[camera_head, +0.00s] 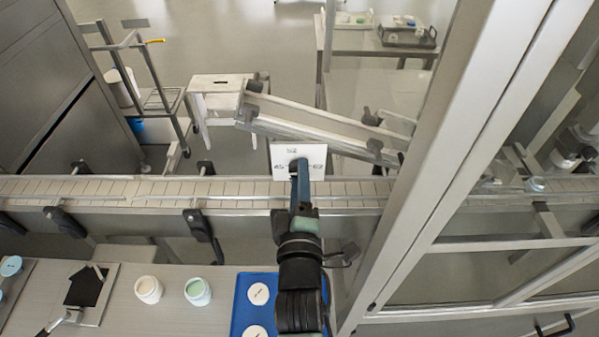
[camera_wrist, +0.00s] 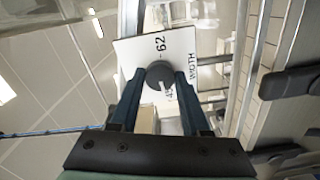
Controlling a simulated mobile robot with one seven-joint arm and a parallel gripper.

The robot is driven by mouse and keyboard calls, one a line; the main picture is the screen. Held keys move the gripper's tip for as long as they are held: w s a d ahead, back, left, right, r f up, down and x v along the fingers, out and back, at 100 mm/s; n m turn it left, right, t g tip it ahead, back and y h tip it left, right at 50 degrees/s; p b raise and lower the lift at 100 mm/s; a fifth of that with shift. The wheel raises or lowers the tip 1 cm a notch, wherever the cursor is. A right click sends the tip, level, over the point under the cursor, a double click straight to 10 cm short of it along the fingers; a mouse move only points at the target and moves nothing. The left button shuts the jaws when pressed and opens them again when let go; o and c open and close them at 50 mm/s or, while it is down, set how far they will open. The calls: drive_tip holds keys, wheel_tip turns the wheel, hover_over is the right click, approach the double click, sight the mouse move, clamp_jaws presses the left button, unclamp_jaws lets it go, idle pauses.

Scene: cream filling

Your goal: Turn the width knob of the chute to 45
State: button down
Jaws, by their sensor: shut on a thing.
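The width knob (camera_wrist: 159,76) is a dark round knob on a white label plate (camera_wrist: 128,52) in the wrist view. The plate carries the word WIDTH and the mark 62; a 45 mark shows partly beside the knob. A light pointer mark on the knob lies near the 45 side, but its exact setting is hard to tell. My gripper (camera_wrist: 159,84) has its blue fingers on both sides of the knob, shut on it. In the head view the plate (camera_head: 313,152) stands behind the conveyor, and my gripper (camera_head: 299,168) covers most of the knob. The chute (camera_head: 325,123) slopes behind the plate.
The conveyor (camera_head: 120,187) with rails and black brackets runs across below the plate. A thick metal frame post (camera_head: 440,150) stands close on the right. A blue tray (camera_head: 241,300), a white cup (camera_head: 148,290) and a green-filled cup (camera_head: 198,292) are on the front table.

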drive_tip(key=shift+n, duration=0.6)
drive_tip(key=shift+c, duration=1.9)
unclamp_jaws()
drive_tip(key=shift+s, duration=0.1)
drive_tip(key=s+b, duration=0.3)
drive_tip(key=s, duration=0.9)
drive_tip(key=shift+s, duration=0.35)
